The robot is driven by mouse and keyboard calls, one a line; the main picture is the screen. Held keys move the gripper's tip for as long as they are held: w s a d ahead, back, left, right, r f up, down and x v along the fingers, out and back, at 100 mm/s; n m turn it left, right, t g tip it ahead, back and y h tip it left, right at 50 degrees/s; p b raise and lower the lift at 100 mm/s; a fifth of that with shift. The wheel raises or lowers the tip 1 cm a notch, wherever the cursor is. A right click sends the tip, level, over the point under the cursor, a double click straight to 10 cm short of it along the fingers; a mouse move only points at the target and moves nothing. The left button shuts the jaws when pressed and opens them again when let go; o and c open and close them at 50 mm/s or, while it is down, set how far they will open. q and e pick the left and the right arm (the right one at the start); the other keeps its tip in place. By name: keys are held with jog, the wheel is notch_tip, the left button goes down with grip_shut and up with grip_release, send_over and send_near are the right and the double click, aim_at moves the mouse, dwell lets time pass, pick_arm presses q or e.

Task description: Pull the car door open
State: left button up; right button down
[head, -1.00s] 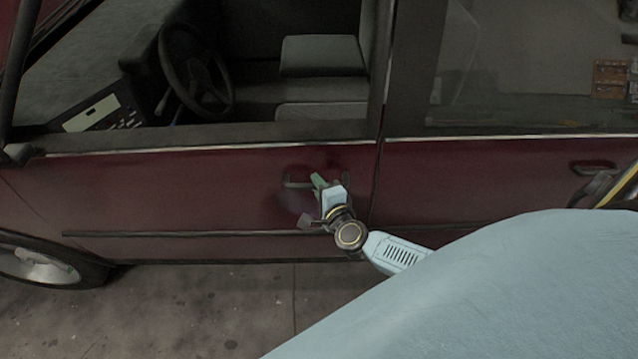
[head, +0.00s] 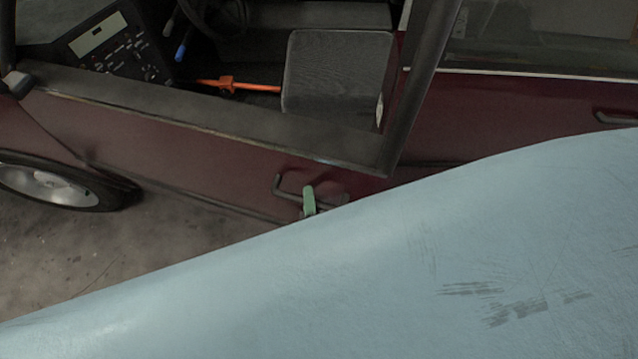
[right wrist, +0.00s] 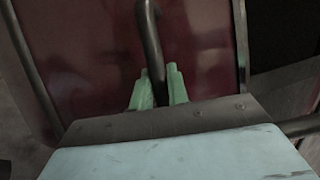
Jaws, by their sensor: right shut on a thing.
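The dark red car door (head: 190,150) stands partly open, its rear edge swung outward from the body behind it. Its dark bar handle (head: 279,186) is near the rear edge. My right gripper (head: 309,199), with green fingers, is at the handle. In the right wrist view its green fingers (right wrist: 159,92) are on both sides of the dark handle bar (right wrist: 151,42), shut on it, in front of the red door panel (right wrist: 90,60). My left gripper is not in view.
The seat (head: 335,80) and an orange bar (head: 232,85) show inside the car. The front wheel (head: 50,185) is at the left. The rear door (head: 500,115) looks closed. Bare concrete floor (head: 120,245) lies before the door.

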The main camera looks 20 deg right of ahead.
jog(key=shift+f, duration=0.2)
jog(key=c, duration=1.4)
grip_release()
jog(key=shift+w, duration=0.1)
jog(key=shift+o, duration=0.2)
jog(key=shift+d+r, duration=0.1)
jog(key=shift+r, duration=0.05)
